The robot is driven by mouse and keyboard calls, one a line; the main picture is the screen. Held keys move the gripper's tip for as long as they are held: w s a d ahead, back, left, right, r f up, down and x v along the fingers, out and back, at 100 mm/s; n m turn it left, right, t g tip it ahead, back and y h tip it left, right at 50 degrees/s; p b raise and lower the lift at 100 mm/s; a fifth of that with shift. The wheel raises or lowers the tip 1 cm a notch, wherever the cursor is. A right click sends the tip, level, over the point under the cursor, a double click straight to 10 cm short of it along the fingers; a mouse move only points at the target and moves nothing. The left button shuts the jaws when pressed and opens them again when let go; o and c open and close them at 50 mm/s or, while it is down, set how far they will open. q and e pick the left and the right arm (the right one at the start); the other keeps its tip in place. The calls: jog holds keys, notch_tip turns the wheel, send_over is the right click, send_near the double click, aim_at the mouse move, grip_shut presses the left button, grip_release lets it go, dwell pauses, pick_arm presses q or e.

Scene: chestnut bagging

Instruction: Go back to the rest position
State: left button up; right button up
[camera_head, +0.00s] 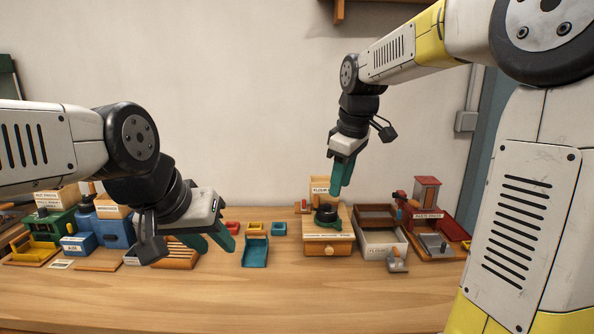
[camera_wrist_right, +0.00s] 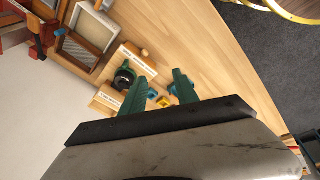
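My left gripper (camera_head: 217,247) hangs low on the left of the head view, in front of the row of items on the table. Its two green fingers are apart and nothing shows between them. My right gripper (camera_head: 336,190) is raised, and in the head view it appears just above the wooden flour mill box (camera_head: 328,244). In the right wrist view its two green fingers (camera_wrist_right: 160,78) are spread with nothing held between them.
A wooden table (camera_head: 230,298) carries the items along its back; its front is clear. On the right stand a flour tray (camera_head: 383,251) and a red machine (camera_head: 427,193). A teal scoop-like tray (camera_head: 256,252) lies mid-table. Green and blue machines (camera_head: 113,233) stand left.

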jog(key=s+d+f+m+t, duration=0.1)
jog(key=s+m, duration=0.4)
jog(key=s, duration=0.5)
jog(key=s+d+f+m+t+y, duration=0.1)
jog(key=s+d+m+t, duration=0.1)
jog(key=s+m, duration=0.3)
jog(key=s+d, duration=0.1)
jog(key=s, duration=0.3)
jog(key=shift+s, duration=0.4)
